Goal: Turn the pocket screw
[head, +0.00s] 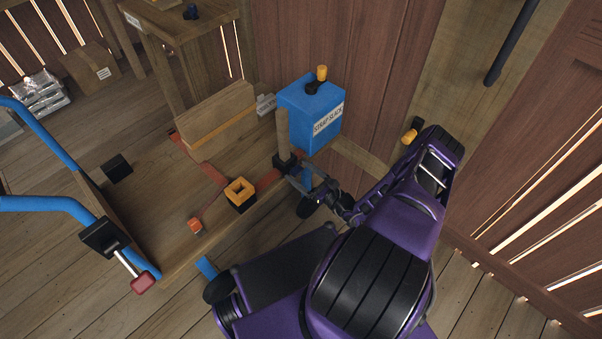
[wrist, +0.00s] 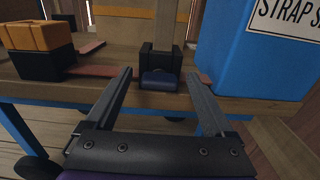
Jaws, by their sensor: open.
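A black pocket (wrist: 160,58) on the cart's edge holds the foot of an upright wooden stake (head: 283,133). A dark blue knob, which looks like the pocket screw (wrist: 160,80), sits low on the pocket's front face in the wrist view. My gripper (wrist: 158,76) is open, its two fingers spread to either side of the knob and pointing at it. I cannot tell whether the fingers touch it. In the head view my gripper (head: 305,178) is at the cart's near edge by the pocket (head: 285,161), and the screw is hidden or too small to make out.
A blue box labelled "STRAP SLACK" (head: 302,118) stands close right of the pocket. An orange-and-black block (head: 239,194) sits on the red strap to the left. The wooden cart deck (head: 155,205) has a blue handle (head: 50,136). A wooden wall (head: 345,45) rises behind.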

